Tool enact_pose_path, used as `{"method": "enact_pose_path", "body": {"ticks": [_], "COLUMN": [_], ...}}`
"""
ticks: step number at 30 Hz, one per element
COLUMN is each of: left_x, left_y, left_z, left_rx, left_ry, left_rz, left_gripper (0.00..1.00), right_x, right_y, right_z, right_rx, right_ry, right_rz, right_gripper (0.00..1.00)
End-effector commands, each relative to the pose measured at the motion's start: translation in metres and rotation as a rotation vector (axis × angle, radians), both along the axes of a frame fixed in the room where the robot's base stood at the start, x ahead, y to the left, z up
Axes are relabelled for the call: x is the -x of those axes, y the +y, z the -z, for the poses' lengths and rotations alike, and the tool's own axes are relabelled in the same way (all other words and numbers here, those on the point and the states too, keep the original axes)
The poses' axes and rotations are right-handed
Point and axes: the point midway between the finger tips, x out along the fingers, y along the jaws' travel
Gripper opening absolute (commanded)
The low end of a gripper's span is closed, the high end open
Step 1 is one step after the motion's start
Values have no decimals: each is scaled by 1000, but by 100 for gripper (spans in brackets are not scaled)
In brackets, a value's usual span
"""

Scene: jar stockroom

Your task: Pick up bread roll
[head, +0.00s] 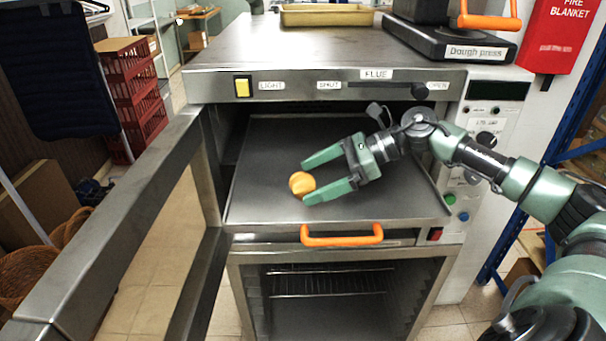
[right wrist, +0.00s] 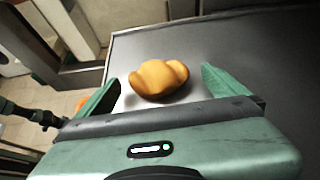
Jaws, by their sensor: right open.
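The bread roll (head: 302,184) is golden brown and lies on the dark metal oven deck (head: 270,150), inside the open oven. My right gripper (head: 305,181) reaches in from the right with its green fingers open, and the roll is at the fingertips, between or just beyond them. In the right wrist view the roll (right wrist: 158,79) sits ahead of the palm between the two spread fingers, with a gap on each side. The left gripper is not in view.
The oven door (head: 110,230) stands open at the left. An orange handle (head: 342,236) runs along the front below the deck. The oven top overhangs the deck. A dough press (head: 450,40) and a yellow tray (head: 327,15) stand on top.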

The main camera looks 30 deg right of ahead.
Motion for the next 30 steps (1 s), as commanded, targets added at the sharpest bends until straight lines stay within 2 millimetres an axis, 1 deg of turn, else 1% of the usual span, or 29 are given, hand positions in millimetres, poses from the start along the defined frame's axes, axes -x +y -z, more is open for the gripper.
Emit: {"method": "enact_pose_path", "body": {"ticks": [1,2,6,11,14,15,17,18,19,26,30], "left_x": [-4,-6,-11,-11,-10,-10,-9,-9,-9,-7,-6], "left_y": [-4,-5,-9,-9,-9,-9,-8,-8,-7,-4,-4], "left_z": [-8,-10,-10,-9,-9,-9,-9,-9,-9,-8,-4], "left_rx": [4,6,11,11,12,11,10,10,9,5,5], "left_ry": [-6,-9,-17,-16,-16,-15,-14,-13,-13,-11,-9], "left_rz": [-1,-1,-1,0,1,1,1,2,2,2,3], "left_gripper": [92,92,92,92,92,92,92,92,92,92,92], "right_x": [-3,-5,-7,-7,-7,-7,-7,-7,-7,-7,-7], "right_y": [6,8,12,12,11,11,11,11,11,11,11], "right_z": [-2,0,6,7,7,7,7,7,7,6,2], "right_rx": [-4,-4,0,0,0,0,0,0,1,0,1], "right_ry": [-3,-2,-2,-1,-1,-1,-1,-1,-1,-2,-6], "right_rz": [-1,-1,-2,0,0,0,0,0,-1,0,-1], "right_gripper": [99,99,99,99,74,63,46,35,33,33,33]}}
